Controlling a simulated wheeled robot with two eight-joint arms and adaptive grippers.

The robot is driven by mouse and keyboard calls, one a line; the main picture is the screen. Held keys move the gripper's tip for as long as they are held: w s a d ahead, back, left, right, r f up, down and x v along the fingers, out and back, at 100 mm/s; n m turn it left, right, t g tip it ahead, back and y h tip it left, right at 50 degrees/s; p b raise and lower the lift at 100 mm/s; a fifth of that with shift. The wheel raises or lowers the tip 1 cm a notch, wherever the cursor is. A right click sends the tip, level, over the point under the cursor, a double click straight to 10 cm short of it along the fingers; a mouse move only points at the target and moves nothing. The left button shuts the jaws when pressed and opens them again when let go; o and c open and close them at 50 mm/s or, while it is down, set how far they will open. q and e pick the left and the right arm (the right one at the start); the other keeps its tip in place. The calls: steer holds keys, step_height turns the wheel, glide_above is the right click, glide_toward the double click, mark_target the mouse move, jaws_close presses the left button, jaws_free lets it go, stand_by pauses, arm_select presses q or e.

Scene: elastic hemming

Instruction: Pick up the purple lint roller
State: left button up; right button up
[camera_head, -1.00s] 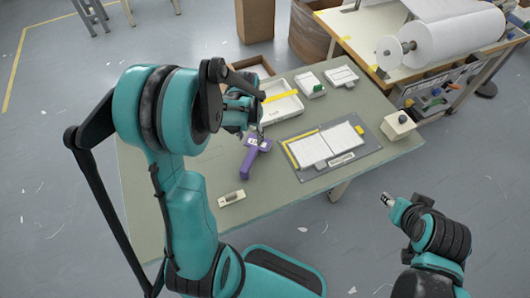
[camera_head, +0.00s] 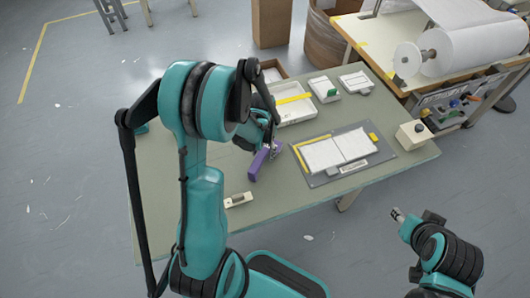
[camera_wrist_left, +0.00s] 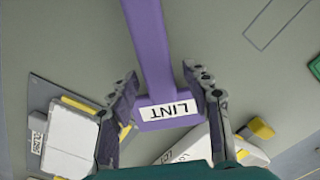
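The purple lint roller (camera_head: 258,163) lies on the green table, left of the grey mat, its upper part hidden behind my left gripper (camera_head: 272,148) in the head view. In the left wrist view, the roller's purple handle (camera_wrist_left: 150,45) and its head with a white LINT label (camera_wrist_left: 168,110) lie between the two fingers of my left gripper (camera_wrist_left: 160,78). The fingers are apart, one on each side; whether they touch it I cannot tell. My right gripper (camera_head: 397,214) is off the table's front right side, too small to tell its opening.
The grey mat (camera_head: 385,152) with white sheets lies right of the roller. A white tray (camera_head: 300,112) with a yellow strip stands behind. A small beige item (camera_head: 238,200) lies near the front edge. A cream box (camera_head: 415,134) stands at the right corner.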

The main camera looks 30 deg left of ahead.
arm_select(q)
jaws_close()
steer(key=shift+r, duration=0.15)
steer(key=shift+r, duration=0.25)
step_height(320, 180, up, 4)
steer(key=shift+d+r+p, duration=0.1)
steer(key=shift+d+p, duration=0.05)
steer(key=shift+p, duration=1.05)
steer(key=d+r+p, duration=0.2)
steer(key=d+r, duration=0.4)
steer(key=d, duration=0.5)
steer(key=shift+d+p, duration=0.2)
steer(key=shift+p, duration=0.2)
